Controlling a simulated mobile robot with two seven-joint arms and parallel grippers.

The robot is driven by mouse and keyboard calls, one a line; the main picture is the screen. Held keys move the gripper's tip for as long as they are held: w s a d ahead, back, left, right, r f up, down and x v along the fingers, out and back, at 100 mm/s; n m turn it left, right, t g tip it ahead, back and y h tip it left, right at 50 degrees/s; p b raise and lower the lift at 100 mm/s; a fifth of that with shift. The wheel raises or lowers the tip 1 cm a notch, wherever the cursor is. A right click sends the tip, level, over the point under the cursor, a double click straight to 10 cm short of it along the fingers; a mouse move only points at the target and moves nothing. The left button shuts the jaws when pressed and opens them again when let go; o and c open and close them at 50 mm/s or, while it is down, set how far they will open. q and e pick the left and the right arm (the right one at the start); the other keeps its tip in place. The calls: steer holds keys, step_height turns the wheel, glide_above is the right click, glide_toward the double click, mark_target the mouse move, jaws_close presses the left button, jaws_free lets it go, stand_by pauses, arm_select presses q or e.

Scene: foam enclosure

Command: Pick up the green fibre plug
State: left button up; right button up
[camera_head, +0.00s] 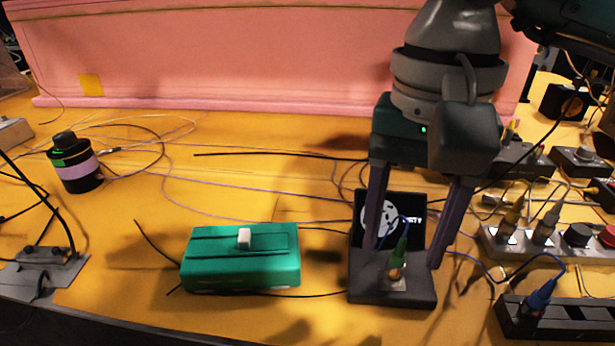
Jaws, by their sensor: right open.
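The green fibre plug (400,252) stands upright in a small metal socket on a black stand (365,285) at the lower middle right. A thin blue cable runs from its top. My right gripper (404,258) comes down from above with its two dark fingers apart, one to the left and one to the right of the plug. The jaws are open, and a gap shows between the plug and each finger. My left gripper is not in the picture.
A green box with a white switch (242,268) lies to the left. A power strip (560,240) with several plugs and a black block with a blue plug (541,296) are at the right. Loose cables cross the yellow table. A pink foam wall (240,50) stands behind.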

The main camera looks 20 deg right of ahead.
steer(key=shift+f, duration=0.65)
jaws_close()
